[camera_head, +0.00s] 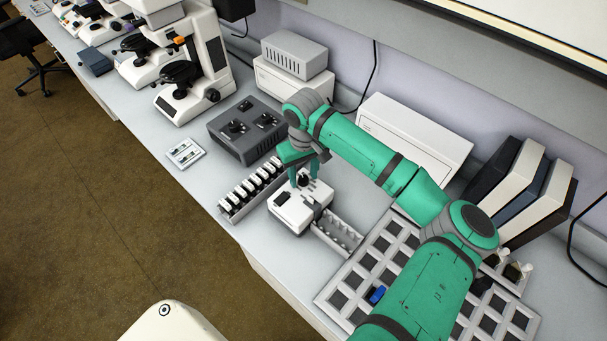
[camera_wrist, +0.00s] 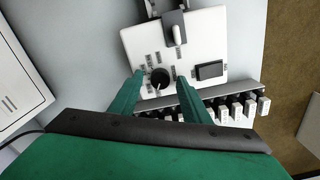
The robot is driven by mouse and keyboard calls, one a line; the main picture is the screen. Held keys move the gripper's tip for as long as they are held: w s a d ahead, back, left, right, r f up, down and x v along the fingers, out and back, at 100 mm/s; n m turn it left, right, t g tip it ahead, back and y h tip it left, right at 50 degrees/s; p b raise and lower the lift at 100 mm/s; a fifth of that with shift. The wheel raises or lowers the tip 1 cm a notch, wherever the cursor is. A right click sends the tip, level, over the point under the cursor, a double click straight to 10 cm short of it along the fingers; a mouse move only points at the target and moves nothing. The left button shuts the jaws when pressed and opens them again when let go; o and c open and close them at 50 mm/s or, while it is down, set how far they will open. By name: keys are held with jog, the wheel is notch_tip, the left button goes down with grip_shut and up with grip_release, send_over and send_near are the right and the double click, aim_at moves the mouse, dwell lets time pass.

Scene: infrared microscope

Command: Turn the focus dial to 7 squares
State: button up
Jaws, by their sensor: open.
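A white instrument box (camera_head: 290,209) stands on the bench, and it also shows in the wrist view (camera_wrist: 207,50). A round black dial (camera_wrist: 160,77) with a pale pointer line sits on its top face, with small dark markings around it. In the head view the dial (camera_head: 303,180) shows below my gripper. My gripper (camera_wrist: 159,74) is open, with one green fingertip on each side of the dial. I cannot tell whether the fingertips touch it. The squares in the markings are too small to count.
The box also carries a grey lever (camera_wrist: 175,28) and a dark rectangular window (camera_wrist: 209,70). A rack of white-topped blocks (camera_head: 250,190) stands left of it, and a grey slotted tray (camera_head: 338,232) to its right. A dark control box (camera_head: 243,130) is behind. Bare bench lies at the front left.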

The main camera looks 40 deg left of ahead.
aim_at(304, 179)
notch_tip(304, 179, up, 11)
jog(key=shift+f, duration=0.15)
dwell(0.8)
